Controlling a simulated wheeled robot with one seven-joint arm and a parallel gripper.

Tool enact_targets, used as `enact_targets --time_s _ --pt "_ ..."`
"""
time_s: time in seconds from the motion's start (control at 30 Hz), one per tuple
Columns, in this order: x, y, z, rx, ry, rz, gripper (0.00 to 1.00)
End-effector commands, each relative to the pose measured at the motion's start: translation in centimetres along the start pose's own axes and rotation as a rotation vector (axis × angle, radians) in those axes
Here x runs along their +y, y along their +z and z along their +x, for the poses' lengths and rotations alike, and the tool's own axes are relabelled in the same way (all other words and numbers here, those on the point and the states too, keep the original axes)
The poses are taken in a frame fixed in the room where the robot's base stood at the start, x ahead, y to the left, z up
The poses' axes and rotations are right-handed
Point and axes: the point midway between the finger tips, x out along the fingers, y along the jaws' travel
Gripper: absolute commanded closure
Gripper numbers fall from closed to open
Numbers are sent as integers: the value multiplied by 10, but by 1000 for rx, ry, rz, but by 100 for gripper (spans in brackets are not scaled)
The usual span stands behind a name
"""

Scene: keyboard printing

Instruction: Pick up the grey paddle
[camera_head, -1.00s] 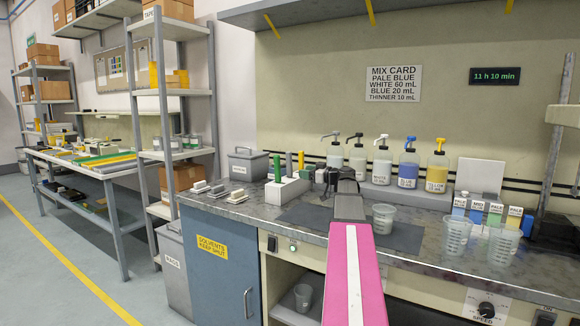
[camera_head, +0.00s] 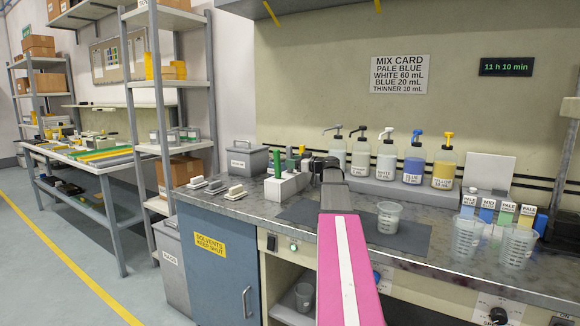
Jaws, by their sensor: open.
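A pale holder block (camera_head: 287,188) stands on the bench left of centre, with upright paddles in it. A green paddle (camera_head: 277,165) stands at its left. The grey paddle (camera_head: 290,161) stands beside it, just right of the green one. My gripper (camera_head: 311,166) is open at the end of my pink arm. It is at the right end of the holder, close to the paddles but apart from the grey one as far as I can see. The dark jaws are small here, and they hide part of the holder's right end.
A clear cup (camera_head: 389,217) stands on the dark mat (camera_head: 405,236) right of my arm. Several pump bottles line the back, including a blue one (camera_head: 413,172). Small pale blocks (camera_head: 236,193) and a grey lidded bin (camera_head: 248,161) are at left.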

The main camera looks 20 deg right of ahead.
Motion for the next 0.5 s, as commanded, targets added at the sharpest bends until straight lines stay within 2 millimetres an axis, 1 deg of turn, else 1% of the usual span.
enact_targets --time_s 0.03,0.23,0.33,0.5 --pt "2 -1 8 0 -1 0 47" --pt "2 -2 36 0 -1 0 47" --pt "2 -2 41 0 0 0 47" --pt "2 -2 41 0 0 0 47"
